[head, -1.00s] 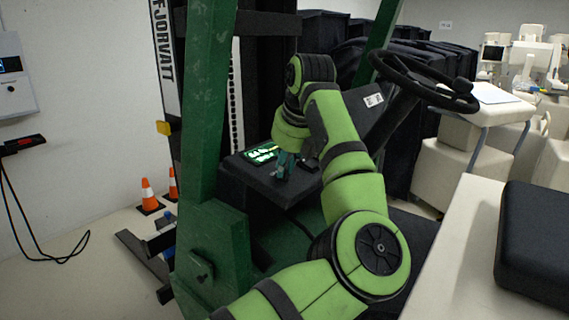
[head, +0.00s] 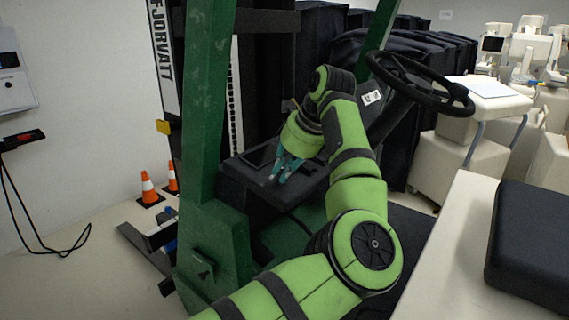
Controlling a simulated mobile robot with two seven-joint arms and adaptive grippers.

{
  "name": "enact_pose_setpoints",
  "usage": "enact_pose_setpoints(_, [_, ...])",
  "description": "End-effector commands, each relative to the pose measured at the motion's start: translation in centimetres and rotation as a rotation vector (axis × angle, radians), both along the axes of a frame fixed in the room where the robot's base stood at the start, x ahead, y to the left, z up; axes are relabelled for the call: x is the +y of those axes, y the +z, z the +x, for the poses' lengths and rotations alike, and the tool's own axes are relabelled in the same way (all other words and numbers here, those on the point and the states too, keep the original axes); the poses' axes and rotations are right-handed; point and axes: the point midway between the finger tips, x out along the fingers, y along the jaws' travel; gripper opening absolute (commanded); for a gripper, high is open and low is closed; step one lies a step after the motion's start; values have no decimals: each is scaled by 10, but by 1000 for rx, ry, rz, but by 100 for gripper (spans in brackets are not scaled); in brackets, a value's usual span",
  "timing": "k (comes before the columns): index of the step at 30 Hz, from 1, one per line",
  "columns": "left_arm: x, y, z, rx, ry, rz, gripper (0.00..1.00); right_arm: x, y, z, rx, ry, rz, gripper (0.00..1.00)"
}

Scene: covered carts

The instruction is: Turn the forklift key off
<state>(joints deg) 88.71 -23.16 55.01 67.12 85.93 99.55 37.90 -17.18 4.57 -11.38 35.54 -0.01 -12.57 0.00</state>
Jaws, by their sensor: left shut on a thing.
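The forklift has a dark dashboard panel (head: 268,192) between its green post and the steering wheel (head: 420,82). A display (head: 260,157) set in the panel is dark. My left gripper (head: 280,177) reaches down to the panel just right of the display. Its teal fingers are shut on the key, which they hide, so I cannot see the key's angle. My right gripper is not in view.
The green forklift post (head: 207,110) stands close to the left of the panel. A pale table with a black pad (head: 530,245) is at the right front. Orange cones (head: 149,188) stand on the floor at left. Covered carts (head: 405,50) fill the back.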

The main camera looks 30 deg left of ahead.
Motion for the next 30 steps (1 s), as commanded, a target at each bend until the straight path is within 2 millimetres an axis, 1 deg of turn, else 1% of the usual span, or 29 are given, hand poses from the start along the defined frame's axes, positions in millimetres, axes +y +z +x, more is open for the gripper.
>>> enact_pose_setpoints(6, [0,0,0,-9,35,-2,0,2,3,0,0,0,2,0])
enact_pose_setpoints(17, [0,0,0,-10,39,-2,0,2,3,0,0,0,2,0])
enact_pose_setpoints(18, [0,0,0,-10,39,-2,18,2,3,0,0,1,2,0])
enact_pose_setpoints(19, [0,0,0,-10,39,-2,30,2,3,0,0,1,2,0])
enact_pose_setpoints(20, [0,0,0,-10,39,-2,39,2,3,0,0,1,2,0])
enact_pose_setpoints(27, [0,0,0,-9,38,-2,39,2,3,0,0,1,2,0])
enact_pose_setpoints(30, [-1,1,0,-10,37,-2,39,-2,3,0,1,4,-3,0])
